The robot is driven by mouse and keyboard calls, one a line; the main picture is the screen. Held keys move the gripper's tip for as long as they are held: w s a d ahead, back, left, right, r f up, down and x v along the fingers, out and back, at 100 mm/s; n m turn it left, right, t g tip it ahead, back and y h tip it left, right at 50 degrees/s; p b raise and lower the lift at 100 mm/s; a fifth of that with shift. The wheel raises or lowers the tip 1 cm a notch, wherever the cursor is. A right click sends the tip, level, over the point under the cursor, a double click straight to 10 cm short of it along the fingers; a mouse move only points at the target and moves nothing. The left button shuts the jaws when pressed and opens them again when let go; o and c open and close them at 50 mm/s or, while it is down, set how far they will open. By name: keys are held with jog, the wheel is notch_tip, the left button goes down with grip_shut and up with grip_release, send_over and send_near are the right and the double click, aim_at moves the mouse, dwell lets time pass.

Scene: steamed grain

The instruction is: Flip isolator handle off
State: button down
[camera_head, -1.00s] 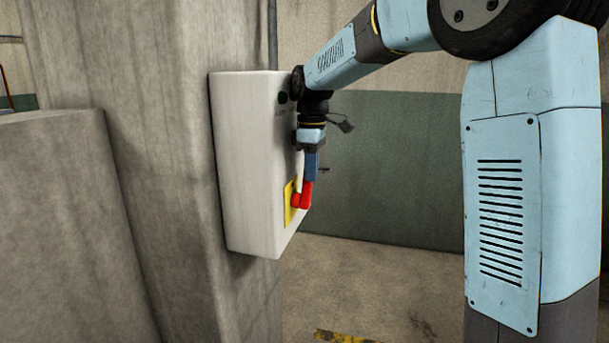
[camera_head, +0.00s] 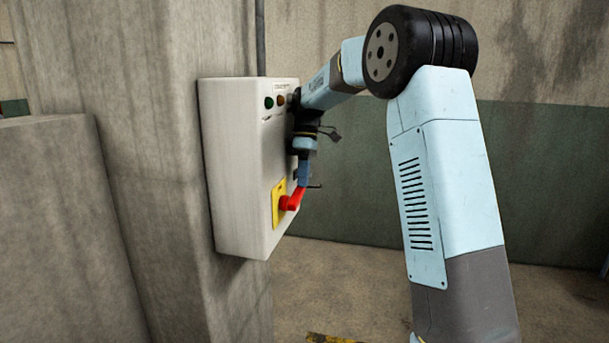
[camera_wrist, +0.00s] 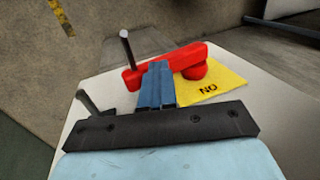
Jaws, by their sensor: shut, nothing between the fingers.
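The red isolator handle (camera_head: 291,200) sits on a yellow plate (camera_head: 278,205) low on the front of a pale grey box. In the head view it sticks out from the plate, its free end tilted up to the right. My gripper (camera_head: 303,184) points down with its blue fingers at that free end. In the wrist view the shut blue fingers (camera_wrist: 157,85) overlap the red handle (camera_wrist: 165,67); they hold nothing between them. Whether they touch it is hard to tell. The yellow plate (camera_wrist: 216,85) there shows the letters "NO".
The box (camera_head: 235,170) is fixed to a concrete pillar (camera_head: 150,150) and has a green lamp (camera_head: 268,102) and an amber lamp (camera_head: 281,99) near its top. A low concrete block (camera_head: 50,220) stands at left. Open floor (camera_head: 340,285) lies right of the box.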

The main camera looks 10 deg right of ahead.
jog(key=shift+w+d+f, duration=0.3)
jog(key=shift+w+f, duration=0.15)
jog(key=shift+f, duration=0.3)
jog(key=shift+d+f, duration=0.15)
jog(key=shift+f, duration=0.45)
jog(key=shift+d, duration=0.1)
jog(key=v, duration=1.5)
jog(key=shift+s+a, duration=0.25)
jog(key=shift+a, duration=0.05)
